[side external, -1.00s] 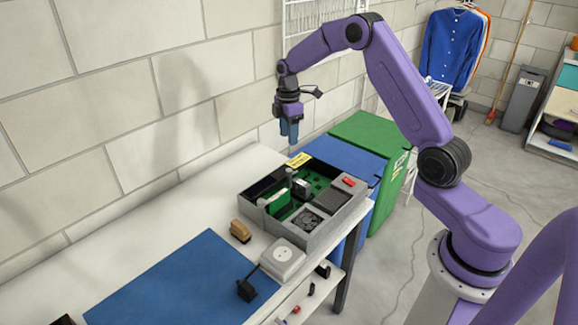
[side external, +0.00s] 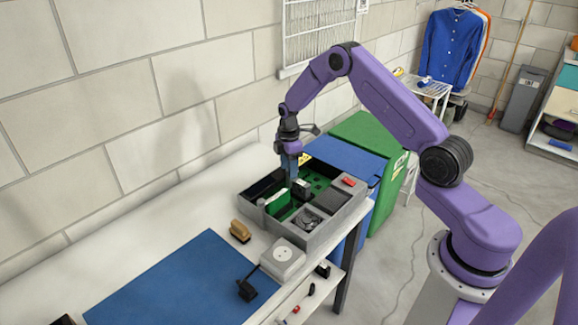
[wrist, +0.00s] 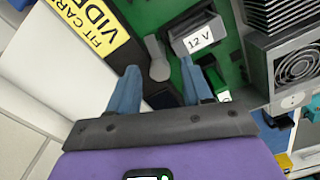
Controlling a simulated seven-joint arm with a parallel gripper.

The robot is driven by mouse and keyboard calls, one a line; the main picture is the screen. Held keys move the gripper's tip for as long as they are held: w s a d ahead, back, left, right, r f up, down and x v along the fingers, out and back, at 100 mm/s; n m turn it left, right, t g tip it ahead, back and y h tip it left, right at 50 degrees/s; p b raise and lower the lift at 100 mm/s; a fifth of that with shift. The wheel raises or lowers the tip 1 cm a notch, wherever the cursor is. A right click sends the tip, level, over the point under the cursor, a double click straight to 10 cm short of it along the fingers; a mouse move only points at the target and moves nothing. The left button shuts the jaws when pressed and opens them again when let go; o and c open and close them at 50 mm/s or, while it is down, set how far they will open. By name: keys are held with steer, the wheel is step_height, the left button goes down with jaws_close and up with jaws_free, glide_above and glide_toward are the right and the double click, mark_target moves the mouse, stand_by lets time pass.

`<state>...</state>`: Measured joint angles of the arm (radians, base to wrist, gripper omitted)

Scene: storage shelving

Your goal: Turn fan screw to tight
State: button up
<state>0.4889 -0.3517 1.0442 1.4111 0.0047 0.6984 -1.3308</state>
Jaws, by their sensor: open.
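The fan (side external: 307,219) sits in the front compartment of the grey case (side external: 318,238); it also shows at the right of the wrist view (wrist: 297,66). I cannot clearly make out which part is the fan screw. My gripper (side external: 292,180) points down over the back part of the case, away from the fan. In the wrist view its blue fingers (wrist: 158,72) are apart and empty. A grey rounded peg or lever (wrist: 159,62) shows between them; I cannot tell if they touch it. A black box marked 12 V (wrist: 196,38) is beside the right finger.
A yellow "VIDEO" label (wrist: 90,22) lies beside the fingers. A white socket box (side external: 283,258) and brown brush (side external: 240,231) are in front.

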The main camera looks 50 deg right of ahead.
jaws_close()
steer(key=m, duration=0.7)
steer(key=shift+m, duration=0.3)
steer(key=m, duration=0.3)
steer(key=shift+m, duration=0.3)
steer(key=shift+d+m, duration=0.1)
steer(key=shift+m, duration=2)
